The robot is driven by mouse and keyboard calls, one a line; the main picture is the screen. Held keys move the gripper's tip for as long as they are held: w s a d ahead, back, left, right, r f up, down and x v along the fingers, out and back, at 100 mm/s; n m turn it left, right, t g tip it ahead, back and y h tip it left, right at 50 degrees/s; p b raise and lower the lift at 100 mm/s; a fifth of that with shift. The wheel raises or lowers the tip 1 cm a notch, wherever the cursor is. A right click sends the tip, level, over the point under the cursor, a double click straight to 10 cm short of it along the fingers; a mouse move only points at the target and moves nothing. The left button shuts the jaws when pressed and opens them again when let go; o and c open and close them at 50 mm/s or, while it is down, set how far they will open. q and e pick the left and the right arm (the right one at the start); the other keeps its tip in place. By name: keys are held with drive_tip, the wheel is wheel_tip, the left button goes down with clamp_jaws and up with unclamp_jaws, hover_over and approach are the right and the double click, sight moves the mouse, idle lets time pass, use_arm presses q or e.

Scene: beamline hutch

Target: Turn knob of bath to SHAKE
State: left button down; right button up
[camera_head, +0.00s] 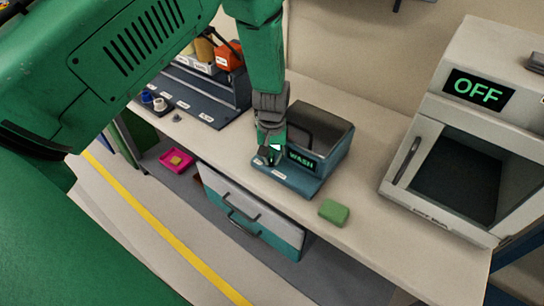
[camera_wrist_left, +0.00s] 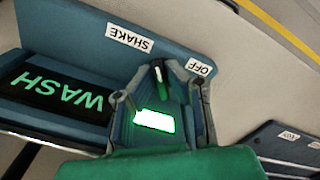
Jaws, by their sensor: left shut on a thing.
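The bath (camera_head: 322,138) is a blue-grey box with a dark open basin, standing on the bench. Its lit display (camera_head: 301,160) reads WASH, and the same display shows in the left wrist view (camera_wrist_left: 55,93). My left gripper (camera_head: 269,152) reaches down to the left part of the bath's front panel. In the left wrist view its fingers (camera_wrist_left: 163,95) are closed around the dark knob (camera_wrist_left: 158,74), which has a pale pointer mark. The SHAKE label (camera_wrist_left: 130,37) and the OFF label (camera_wrist_left: 199,67) lie beyond the knob. The gripper partly hides the knob. My right gripper is not in view.
A green block (camera_head: 334,212) lies near the bench's front edge. A white oven-like unit (camera_head: 475,135) with an OFF display stands at the right. A dark rack (camera_head: 205,90) stands at the back left. A pink tray (camera_head: 176,160) is on the floor.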

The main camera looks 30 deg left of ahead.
sight(272, 157)
use_arm(q)
drive_tip(key=shift+w+a+r+n, duration=0.1)
drive_tip(key=shift+w+r+n, duration=0.15)
drive_tip(key=shift+w+n, duration=0.2)
drive_tip(key=c, duration=1.9)
unclamp_jaws()
drive_tip(key=shift+s, duration=0.1)
drive_tip(key=shift+f, duration=0.1)
drive_tip(key=shift+s, duration=0.1)
wheel_tip(272, 157, up, 12)
drive_tip(key=shift+f, duration=0.1)
